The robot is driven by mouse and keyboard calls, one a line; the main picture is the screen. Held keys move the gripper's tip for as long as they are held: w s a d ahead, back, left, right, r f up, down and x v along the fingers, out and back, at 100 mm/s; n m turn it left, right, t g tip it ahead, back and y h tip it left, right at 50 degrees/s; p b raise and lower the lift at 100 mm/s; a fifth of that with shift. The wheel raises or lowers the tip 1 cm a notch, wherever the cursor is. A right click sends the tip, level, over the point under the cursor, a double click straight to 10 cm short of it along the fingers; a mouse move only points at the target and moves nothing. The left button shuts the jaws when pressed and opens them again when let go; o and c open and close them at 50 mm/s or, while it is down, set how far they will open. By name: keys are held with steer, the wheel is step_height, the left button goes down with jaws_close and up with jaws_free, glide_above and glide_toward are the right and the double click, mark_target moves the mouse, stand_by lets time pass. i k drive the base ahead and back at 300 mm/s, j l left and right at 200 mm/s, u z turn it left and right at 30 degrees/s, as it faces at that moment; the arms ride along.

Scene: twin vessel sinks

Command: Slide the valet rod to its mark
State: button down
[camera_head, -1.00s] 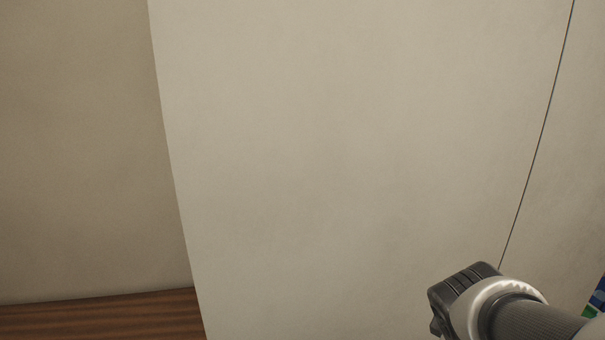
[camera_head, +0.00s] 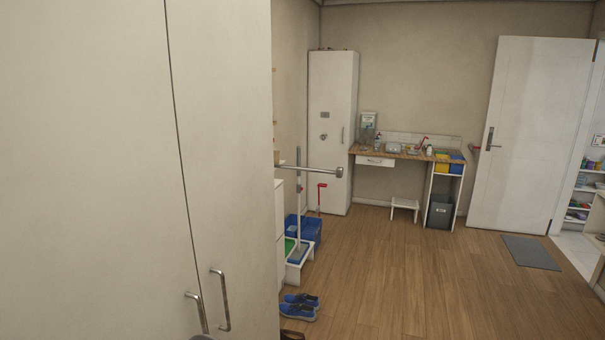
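A thin metal rod (camera_head: 308,168) sticks out to the right, roughly level, from beyond the tall white cabinet's edge. It has a thicker end and looks like the valet rod. Its left end is at the cabinet's edge, and I cannot tell what it is fixed to. I cannot make out a mark on it. My gripper is not in view; only a small dark sliver shows at the bottom edge, too little to identify.
A tall white cabinet (camera_head: 90,150) with two metal handles fills the left, close by. Blue shoes (camera_head: 301,307), a blue bin (camera_head: 311,229) and a mop stand beyond it. A white step stool (camera_head: 404,204) stands before the counter. The wooden floor (camera_head: 400,280) is wide open.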

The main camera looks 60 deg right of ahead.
mark_target(339, 172)
steer(key=k+l+z, duration=0.2)
steer(key=k+l, duration=0.2)
steer(key=k+l+z, duration=0.2)
steer(key=k+l, duration=0.15)
steer(key=l, duration=0.15)
steer(key=z, duration=1.25)
